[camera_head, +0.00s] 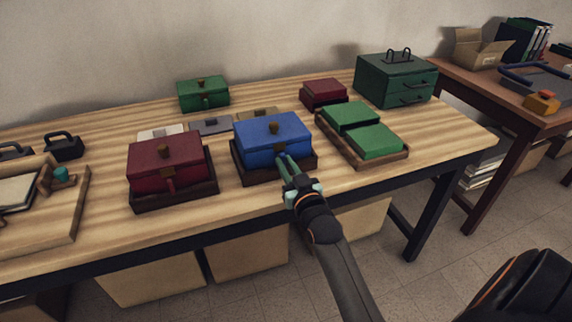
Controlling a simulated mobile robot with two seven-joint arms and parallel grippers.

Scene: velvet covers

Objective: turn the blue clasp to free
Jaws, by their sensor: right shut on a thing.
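The blue box (270,130) stands on a dark tray (246,178) near the front middle of the table. The lid looks closed. My left gripper is out of view.
A dark red box (165,152) on its own tray stands close to the left. A tray with two green blocks (374,141) lies to the right. Behind are a green box (203,93), a small red box (323,92) and a green drawer chest (396,80).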

